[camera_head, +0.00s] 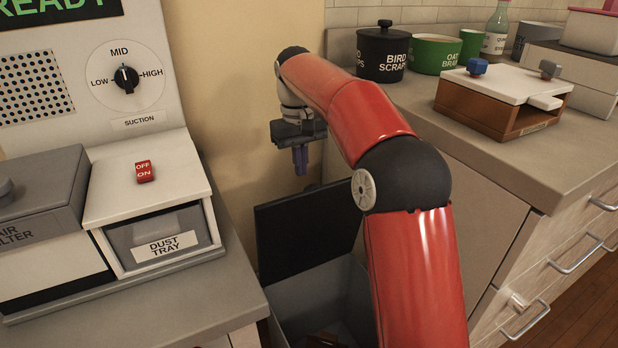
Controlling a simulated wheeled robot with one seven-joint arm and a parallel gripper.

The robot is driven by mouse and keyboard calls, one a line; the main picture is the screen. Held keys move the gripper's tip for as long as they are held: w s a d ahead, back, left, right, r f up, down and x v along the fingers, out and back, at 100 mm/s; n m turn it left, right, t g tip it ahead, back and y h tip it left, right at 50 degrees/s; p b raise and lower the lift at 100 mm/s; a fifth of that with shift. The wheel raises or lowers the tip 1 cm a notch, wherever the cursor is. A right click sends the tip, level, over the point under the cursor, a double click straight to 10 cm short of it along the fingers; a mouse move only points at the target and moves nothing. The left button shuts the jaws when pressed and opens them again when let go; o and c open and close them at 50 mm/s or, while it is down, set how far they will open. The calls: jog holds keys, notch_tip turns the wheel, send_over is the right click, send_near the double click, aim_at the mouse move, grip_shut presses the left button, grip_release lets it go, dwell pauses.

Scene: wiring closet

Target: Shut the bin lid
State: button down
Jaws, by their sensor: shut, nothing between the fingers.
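The bin (315,295) is a grey open-topped box low in the gap between the two counters. Its dark lid (308,232) stands raised at the back of the bin, so the bin is open. Something brown lies inside at the bottom, partly cut off by the picture's edge. My gripper (300,168) points downward above the lid's upper edge, near the beige wall. Its fingers are shut and empty. They look apart from the lid, though the depth between them is hard to tell. My red arm hides the bin's right side.
At left, a machine with a suction dial (125,78) and a dust tray (163,240) stands on a grey counter. At right, a counter (480,178) holds a black pot (382,52), green containers (435,54) and a brown-and-white box (500,100). Drawer handles (575,255) stick out below.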

jog(key=shift+s+d+f+b, duration=0.15)
jog(key=shift+s+d, duration=0.1)
jog(key=shift+s, duration=0.35)
jog(key=shift+s+d+f+b, duration=0.1)
jog(key=shift+s+d, duration=0.2)
jog(key=shift+s, duration=0.3)
jog(key=shift+s+d+f+b, duration=0.15)
jog(key=shift+s+d, duration=0.1)
jog(key=shift+s, duration=0.35)
